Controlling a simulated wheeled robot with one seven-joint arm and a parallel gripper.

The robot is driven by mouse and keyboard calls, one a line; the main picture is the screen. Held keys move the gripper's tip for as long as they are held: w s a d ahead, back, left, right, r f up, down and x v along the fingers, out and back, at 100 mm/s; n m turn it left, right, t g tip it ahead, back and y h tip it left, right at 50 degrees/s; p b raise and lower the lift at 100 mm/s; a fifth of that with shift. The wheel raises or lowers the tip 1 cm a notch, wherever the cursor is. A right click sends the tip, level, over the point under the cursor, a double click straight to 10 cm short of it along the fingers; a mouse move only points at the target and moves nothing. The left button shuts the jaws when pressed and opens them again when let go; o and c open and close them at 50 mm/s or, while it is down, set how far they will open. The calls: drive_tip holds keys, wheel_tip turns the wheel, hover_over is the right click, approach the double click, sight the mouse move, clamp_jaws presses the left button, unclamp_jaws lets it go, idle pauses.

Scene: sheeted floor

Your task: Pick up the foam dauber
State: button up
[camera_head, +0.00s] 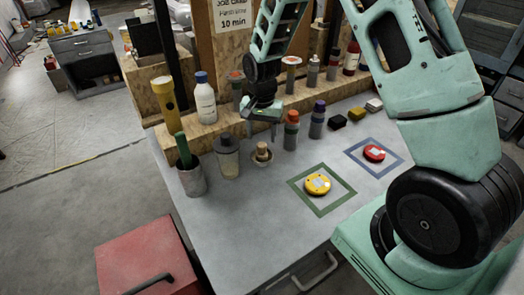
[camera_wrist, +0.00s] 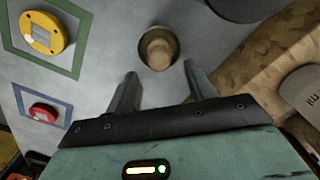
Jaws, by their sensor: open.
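What looks like the foam dauber (camera_head: 262,147) is a short tan peg standing in a small round cup (camera_head: 262,160) on the grey bench. In the wrist view the dauber (camera_wrist: 158,50) shows end-on within the cup's dark rim (camera_wrist: 174,37). My gripper (camera_head: 261,132) is open and empty, just above and behind the dauber in the head view. In the wrist view my gripper (camera_wrist: 160,73) has its two fingertips apart, with the dauber lying ahead and between their lines. I see no contact with it.
A lidded shaker (camera_head: 228,158) stands close left of the cup. An orange-topped bottle (camera_head: 291,132) and a purple-topped bottle (camera_head: 317,120) stand to the right. A wooden ledge (camera_head: 215,128) with bottles runs behind. A yellow disc (camera_head: 317,184) and a red disc (camera_head: 374,153) lie in taped squares in front.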

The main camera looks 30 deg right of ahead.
sight(262, 144)
drive_tip(key=shift+s+a+f+p, duration=0.15)
drive_tip(key=shift+f+p, duration=0.75)
drive_tip(key=shift+f, duration=1.7)
drive_tip(key=c, duration=1)
